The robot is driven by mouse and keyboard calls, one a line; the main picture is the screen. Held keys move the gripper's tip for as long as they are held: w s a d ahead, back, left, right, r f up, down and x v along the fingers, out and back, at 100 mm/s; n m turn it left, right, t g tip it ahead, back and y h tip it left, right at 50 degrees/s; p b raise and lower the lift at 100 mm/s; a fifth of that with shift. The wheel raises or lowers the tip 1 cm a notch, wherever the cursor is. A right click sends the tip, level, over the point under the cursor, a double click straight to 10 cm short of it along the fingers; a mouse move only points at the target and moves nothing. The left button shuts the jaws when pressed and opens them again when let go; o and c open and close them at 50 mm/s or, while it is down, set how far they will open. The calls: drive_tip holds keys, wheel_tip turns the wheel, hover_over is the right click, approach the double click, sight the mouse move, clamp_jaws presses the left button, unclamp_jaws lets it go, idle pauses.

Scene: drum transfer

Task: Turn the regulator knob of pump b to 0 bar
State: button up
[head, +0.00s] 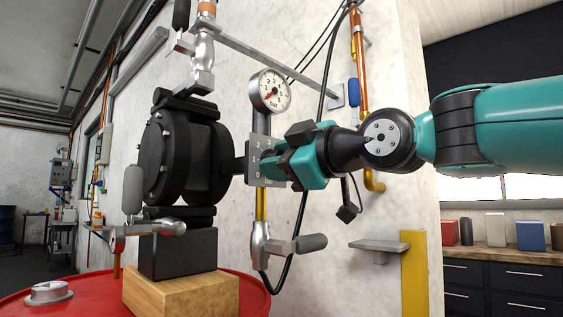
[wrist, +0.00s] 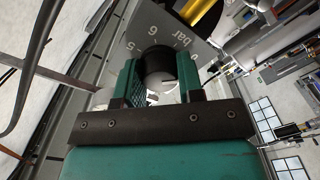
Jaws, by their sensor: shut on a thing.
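The black regulator knob (wrist: 157,64) sits between my two green fingers in the wrist view. My gripper (wrist: 160,85) is shut on it. In the head view my gripper (head: 268,162) reaches in from the right, and its fingers hide the knob. The grey scale plate (head: 254,150) behind it shows 0, 1 and 2 on its left side. In the wrist view the plate (wrist: 160,22) shows 5, 6, bar and 0 around the knob. The knob's pointer is hidden. A round gauge (head: 271,91) is above; its exact reading is too small to tell.
A black pump (head: 178,152) stands left of the plate on a wooden block (head: 185,297) over a red drum (head: 245,290). A valve lever (head: 311,242) is below my gripper. A small grey shelf (head: 380,245) and orange pipe (head: 362,90) are on the wall.

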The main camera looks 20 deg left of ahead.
drive_tip(key=o, duration=0.9)
drive_tip(key=b+v, duration=0.3)
drive_tip(key=v, duration=1.4)
drive_tip(key=shift+s+d, duration=0.1)
drive_tip(key=shift+d, duration=0.05)
drive_tip(key=shift+f, duration=0.1)
